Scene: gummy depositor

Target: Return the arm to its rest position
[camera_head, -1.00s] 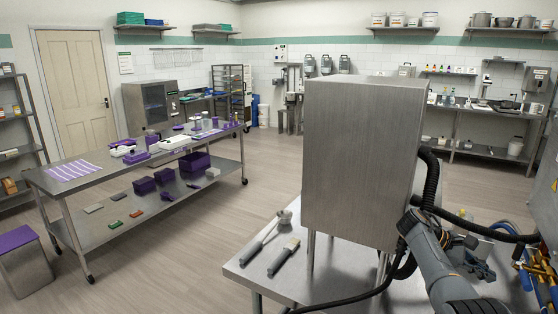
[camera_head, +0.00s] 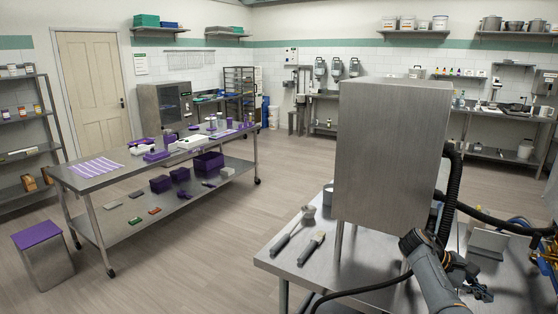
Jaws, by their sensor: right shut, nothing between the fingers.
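My right arm comes in from the lower right, over the steel table (camera_head: 290,262). My right gripper (camera_head: 482,290) is dark, small in the picture and partly behind the arm's own links. It is shut and empty, low over the right part of the table, to the right of the steel box-shaped machine (camera_head: 392,150). Black hoses (camera_head: 452,190) run beside the machine near the arm. My left arm and left gripper are not in the picture.
A ladle-like tool (camera_head: 290,232) and a brush (camera_head: 311,248) lie on the table left of the machine. A grey plate-like part (camera_head: 489,240) stands beyond the gripper. Blue and yellow fittings (camera_head: 545,245) are at the right edge. Open floor (camera_head: 215,265) lies to the left.

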